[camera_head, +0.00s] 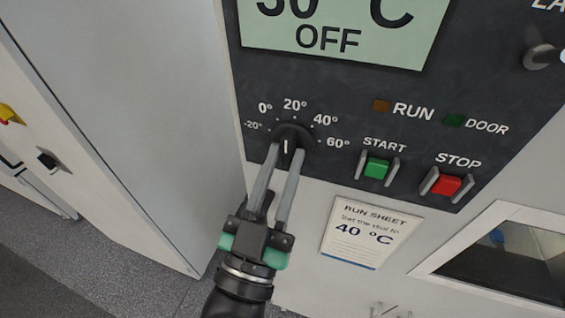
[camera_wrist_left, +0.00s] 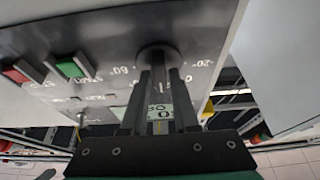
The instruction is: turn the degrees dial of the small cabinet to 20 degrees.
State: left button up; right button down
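The degrees dial (camera_head: 292,136) is a round black knob with a raised grip bar and a white mark, under a printed scale from -20° to 60°. The white mark shows between my fingers and looks roughly upright, toward the 20° side; its exact reading is hard to tell. My left gripper (camera_head: 285,152) has one finger on each side of the grip bar and looks shut on it. In the left wrist view the fingertips meet the dial (camera_wrist_left: 157,53), and the fingers hide part of it. My right gripper is not in view.
Above the dial is a display (camera_head: 340,38) reading OFF. To the right are the green START button (camera_head: 376,168) and red STOP button (camera_head: 447,186), each between guards. A run sheet (camera_head: 362,232) saying 40 °C hangs below. A large pale panel (camera_head: 130,110) stands left.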

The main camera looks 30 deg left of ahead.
pick_arm(q)
jog(key=shift+o, duration=1.3)
jog(key=shift+s, duration=0.1)
jog(key=p+v, duration=0.3)
jog(key=v, duration=0.8)
jog(key=shift+s, duration=0.2)
jog(key=shift+f, duration=0.1)
